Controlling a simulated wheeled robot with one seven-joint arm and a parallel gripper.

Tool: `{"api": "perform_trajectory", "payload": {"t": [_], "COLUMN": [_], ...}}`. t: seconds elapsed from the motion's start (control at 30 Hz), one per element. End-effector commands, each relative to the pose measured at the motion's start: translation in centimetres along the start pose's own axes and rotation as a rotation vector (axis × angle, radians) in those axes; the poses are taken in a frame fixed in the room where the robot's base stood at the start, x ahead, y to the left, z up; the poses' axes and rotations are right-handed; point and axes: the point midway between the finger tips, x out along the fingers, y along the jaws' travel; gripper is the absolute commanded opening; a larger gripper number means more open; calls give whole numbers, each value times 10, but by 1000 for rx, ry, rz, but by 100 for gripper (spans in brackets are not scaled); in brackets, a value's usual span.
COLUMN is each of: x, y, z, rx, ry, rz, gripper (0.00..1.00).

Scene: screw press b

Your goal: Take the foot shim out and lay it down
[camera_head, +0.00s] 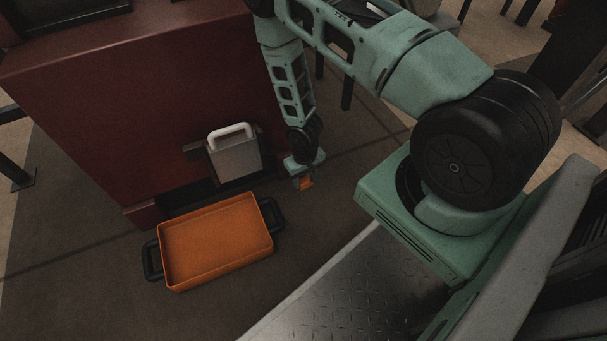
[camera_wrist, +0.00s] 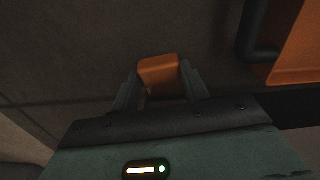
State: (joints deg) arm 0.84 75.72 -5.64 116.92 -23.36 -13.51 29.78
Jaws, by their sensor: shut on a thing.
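My gripper (camera_head: 303,178) is low over the dark floor, to the right of the grey plate and the tray. It is shut on a small orange block, which I take to be the foot shim (camera_head: 306,184). In the wrist view, the foot shim (camera_wrist: 158,72) sits between the two dark fingers of my gripper (camera_wrist: 160,84), its orange end sticking out past them. The part deeper between the fingers is shaded. I cannot tell whether the shim touches the floor.
An orange tray (camera_head: 180,285) with black side handles lies on the floor; its inside looks empty. Behind it, a grey plate with a white handle (camera_head: 235,155) stands by the dark red machine body (camera_head: 140,100). Bare floor (camera_head: 290,235) lies right of the tray.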

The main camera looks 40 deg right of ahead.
Motion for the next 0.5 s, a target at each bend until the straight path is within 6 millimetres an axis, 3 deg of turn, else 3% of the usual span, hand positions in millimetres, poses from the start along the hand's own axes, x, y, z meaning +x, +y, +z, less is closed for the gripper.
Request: {"api": "perform_trajectory", "payload": {"t": [0.5], "x": [0], "y": [-2], "z": [15], "rx": [-1], "ry": [-1], "rz": [0], "gripper": [18]}}
